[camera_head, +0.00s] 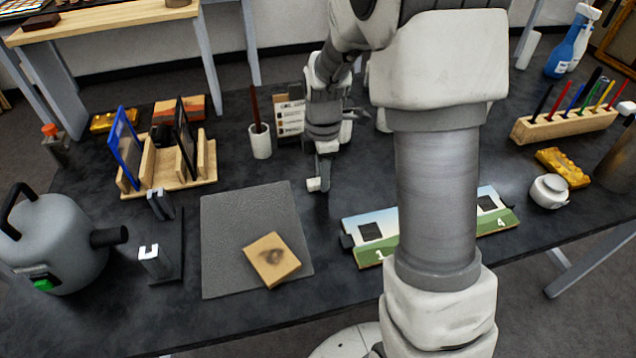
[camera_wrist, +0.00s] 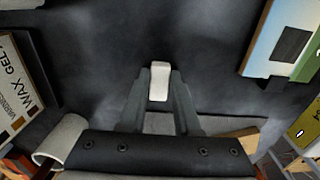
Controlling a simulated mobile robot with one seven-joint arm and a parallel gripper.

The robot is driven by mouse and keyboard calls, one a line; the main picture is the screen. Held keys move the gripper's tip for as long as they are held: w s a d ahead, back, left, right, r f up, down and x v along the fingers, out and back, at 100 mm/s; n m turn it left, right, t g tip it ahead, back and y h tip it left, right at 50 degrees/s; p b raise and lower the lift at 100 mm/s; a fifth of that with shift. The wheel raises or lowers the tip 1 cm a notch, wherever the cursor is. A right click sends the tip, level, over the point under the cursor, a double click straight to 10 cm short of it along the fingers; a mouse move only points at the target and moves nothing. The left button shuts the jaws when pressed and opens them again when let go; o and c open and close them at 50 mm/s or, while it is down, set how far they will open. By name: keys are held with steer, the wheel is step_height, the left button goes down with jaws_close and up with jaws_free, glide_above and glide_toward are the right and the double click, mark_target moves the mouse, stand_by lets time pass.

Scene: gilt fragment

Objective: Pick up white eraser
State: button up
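The white eraser (camera_wrist: 159,81) is a small pale block between the two fingertips of my gripper (camera_wrist: 159,88) in the wrist view. The fingers lie close along both its sides, with no clear gap, so my gripper looks shut on it. In the head view my gripper (camera_head: 321,172) points down over the dark table, right of the grey mat, and the eraser (camera_head: 314,184) shows as a small white block at its tips. The fingers partly hide the eraser there. I cannot tell whether it touches the table.
A grey mat (camera_head: 231,218) holds a tan block (camera_head: 271,260). A landscape-painted board (camera_head: 360,224) lies to the right, partly behind my arm. A white cup (camera_head: 260,143) with a brush and a wax gel box (camera_head: 291,119) stand behind. Bare table surrounds the fingertips.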

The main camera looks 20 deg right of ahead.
jaws_close()
steer(key=shift+r, duration=0.15)
steer(key=shift+r, duration=0.3)
step_height(320, 180, up, 4)
steer(key=shift+f+p, duration=0.1)
steer(key=shift+p, duration=0.45)
steer(key=s+d+r+p, duration=0.1)
steer(key=s+d+r, duration=0.5)
steer(key=d, duration=0.4)
steer(key=shift+r, duration=0.2)
steer(key=shift+s, duration=0.1)
